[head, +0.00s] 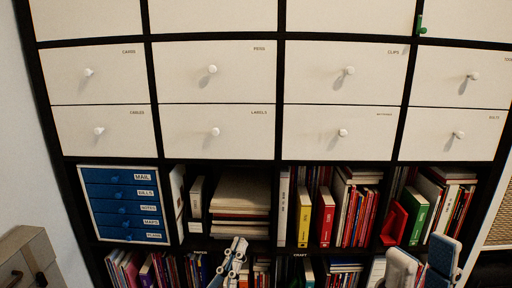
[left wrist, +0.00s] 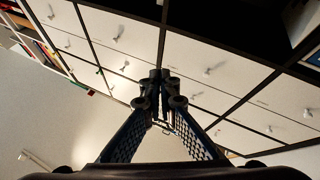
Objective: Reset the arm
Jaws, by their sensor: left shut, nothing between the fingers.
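My left gripper (head: 238,246) shows at the bottom middle of the head view, in front of the lower book shelves. In the left wrist view its two blue mesh fingers (left wrist: 160,82) meet at the tips, shut with nothing between them. The fingertips are in front of white drawer fronts there. My right gripper (head: 422,264) is at the bottom right of the head view. Its two padded fingers stand apart with a gap between them, and I see nothing held. The rest of both arms is mostly out of view.
A black-framed shelf unit fills the view, with white knobbed drawers (head: 213,69) above. Below are a blue drawer box (head: 122,205), a paper stack (head: 241,206), a yellow binder (head: 304,216), a red binder (head: 326,217) and a green binder (head: 419,218). A brown box (head: 30,258) stands lower left.

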